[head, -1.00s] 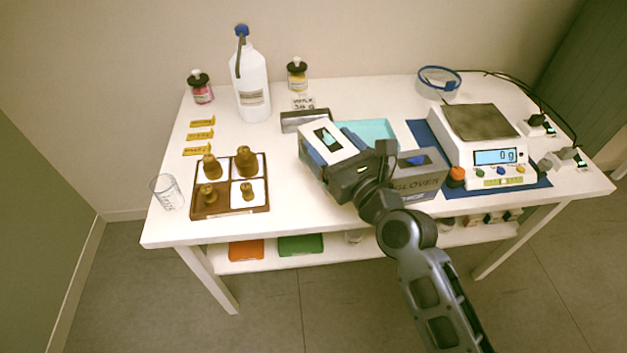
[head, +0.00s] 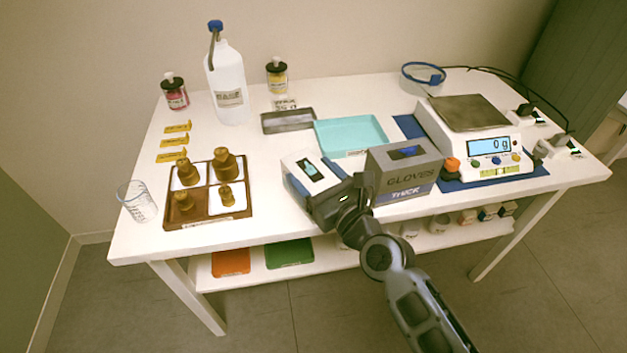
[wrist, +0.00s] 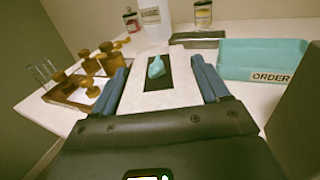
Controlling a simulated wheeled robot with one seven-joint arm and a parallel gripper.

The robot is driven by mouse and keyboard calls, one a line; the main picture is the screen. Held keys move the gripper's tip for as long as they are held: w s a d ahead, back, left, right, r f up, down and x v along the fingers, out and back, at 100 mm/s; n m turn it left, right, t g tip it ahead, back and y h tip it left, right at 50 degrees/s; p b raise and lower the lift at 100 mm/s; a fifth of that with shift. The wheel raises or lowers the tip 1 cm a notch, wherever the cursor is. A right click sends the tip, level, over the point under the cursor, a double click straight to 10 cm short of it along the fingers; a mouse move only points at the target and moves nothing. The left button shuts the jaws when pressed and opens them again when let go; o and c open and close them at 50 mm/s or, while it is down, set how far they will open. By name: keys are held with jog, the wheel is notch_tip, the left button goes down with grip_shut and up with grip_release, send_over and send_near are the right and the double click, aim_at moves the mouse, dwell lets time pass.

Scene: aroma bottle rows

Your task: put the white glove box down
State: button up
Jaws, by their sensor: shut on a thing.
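The white glove box (head: 300,160) has a dark slot in its top with a teal glove tuft showing. My gripper (head: 309,174) is shut on it, with a blue finger along each side. The wrist view shows the box (wrist: 150,99) between the two fingers of my gripper (wrist: 162,84), its top facing up. The box is low over the table's front middle, left of the grey glove box (head: 404,177). My gripper hides its lower part, and I cannot tell if its base touches the table.
The grey box stands close to my gripper's right. A teal tray (head: 350,136) and a dark grey tray (head: 287,122) lie behind. A brown weight tray (head: 208,220) is to the left, a scale (head: 466,139) to the right. A narrow clear strip separates the brown tray from my gripper.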

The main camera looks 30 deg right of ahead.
jog(key=shift+r, duration=0.15)
jog(key=o, duration=1.3)
jog(key=shift+f, duration=0.2)
jog(key=shift+r, duration=0.1)
jog(key=shift+s, duration=0.1)
jog(key=shift+s+d+b, duration=0.15)
jog(key=shift+s+b, duration=0.2)
jog(key=shift+s, duration=1.6)
jog(key=shift+s+d+b, duration=0.2)
jog(key=shift+s+b, duration=0.2)
jog(key=shift+s, duration=1.6)
jog(key=shift+s+d+b, duration=0.15)
jog(key=shift+s+b, duration=0.2)
jog(key=shift+s, duration=1.6)
